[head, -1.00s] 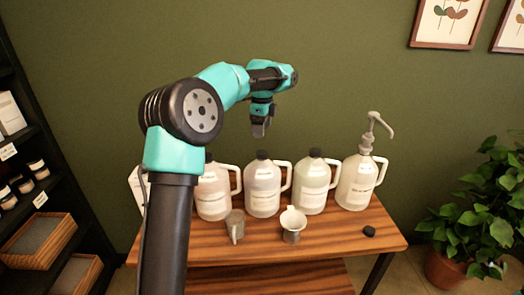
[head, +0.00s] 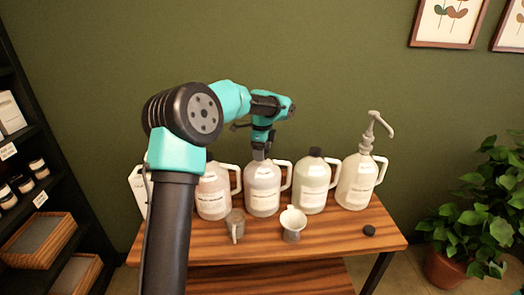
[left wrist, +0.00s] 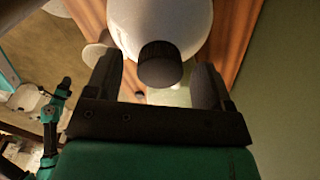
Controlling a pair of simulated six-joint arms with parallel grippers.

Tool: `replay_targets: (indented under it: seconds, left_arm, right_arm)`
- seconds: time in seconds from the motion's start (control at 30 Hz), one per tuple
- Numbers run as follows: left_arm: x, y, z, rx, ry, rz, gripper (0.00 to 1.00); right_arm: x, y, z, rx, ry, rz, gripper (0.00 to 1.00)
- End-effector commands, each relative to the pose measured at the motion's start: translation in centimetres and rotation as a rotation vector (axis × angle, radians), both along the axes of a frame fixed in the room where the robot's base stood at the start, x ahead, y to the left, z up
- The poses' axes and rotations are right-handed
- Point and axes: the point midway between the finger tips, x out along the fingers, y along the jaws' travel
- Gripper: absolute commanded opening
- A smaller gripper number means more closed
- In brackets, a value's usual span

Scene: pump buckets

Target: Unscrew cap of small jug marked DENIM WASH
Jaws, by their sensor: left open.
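Several jugs with handles stand in a row on the wooden table; their labels are too small to read, so I cannot tell which is marked DENIM WASH. My left gripper (head: 259,153) is directly above the second jug from the left (head: 263,190), pointing down, and hides its cap in the head view. In the left wrist view this jug (left wrist: 165,18) lies ahead, and its dark ribbed cap (left wrist: 160,64) sits between the two fingers of the left gripper (left wrist: 158,80). The fingers are open, with a gap on each side of the cap. My right gripper is out of view.
Other jugs stand close by: one at left (head: 213,192), one with a dark cap at right (head: 312,185), and a pump jug (head: 357,183) at far right. A grey cup (head: 236,224), a metal pitcher (head: 292,224) and a loose black cap (head: 368,231) are in front.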

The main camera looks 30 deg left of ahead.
Motion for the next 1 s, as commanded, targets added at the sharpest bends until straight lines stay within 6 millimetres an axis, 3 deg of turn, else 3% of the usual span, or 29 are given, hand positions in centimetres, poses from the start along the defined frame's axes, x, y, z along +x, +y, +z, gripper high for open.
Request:
replay_targets:
  seconds: [0.07, 0.57, 0.77, 1.0]
  left_arm:
    - [0.00, 0.00, 0.01, 0.000, 0.000, 0.000, 0.71]
    - [0.00, 0.00, 0.02, 0.000, 0.000, 0.000, 0.23]
    - [0.00, 0.00, 0.03, 0.000, 0.000, 0.048, 0.23]
    - [0.01, 0.00, 0.05, 0.000, 0.000, 0.267, 0.23]
  right_arm:
    - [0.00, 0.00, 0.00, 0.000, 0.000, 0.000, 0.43]
    - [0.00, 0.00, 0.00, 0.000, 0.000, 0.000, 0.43]
    - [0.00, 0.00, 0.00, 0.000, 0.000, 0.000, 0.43]
    - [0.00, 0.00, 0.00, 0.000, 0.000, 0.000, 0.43]
